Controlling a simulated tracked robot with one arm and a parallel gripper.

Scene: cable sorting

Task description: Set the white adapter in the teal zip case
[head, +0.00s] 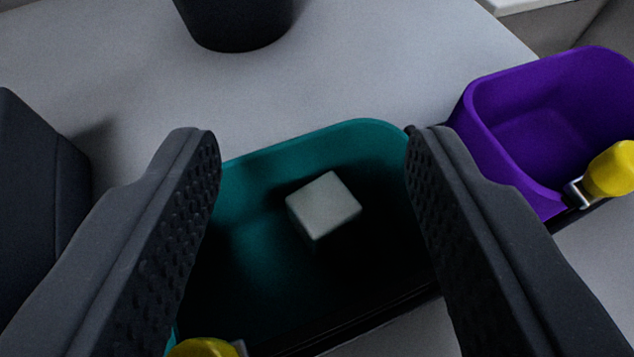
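The white adapter (323,208) is a small pale cube. It shows inside the teal zip case (350,135), an open container with teal walls and a dark, shadowed inside. Whether the adapter touches the case floor is hard to tell in the shadow. My gripper (312,140) is wide open above the case, one finger on each side of the picture. Neither finger touches the adapter, which lies in view between them. The fingers hide the left and right ends of the case.
A purple open container (520,115) stands at the right, with a yellow-ended part (610,172) at its near edge. Another yellow piece (205,348) shows at the bottom. A dark round object (235,25) stands at the back, and a dark block (40,190) at the left. The grey table (380,70) is clear behind the case.

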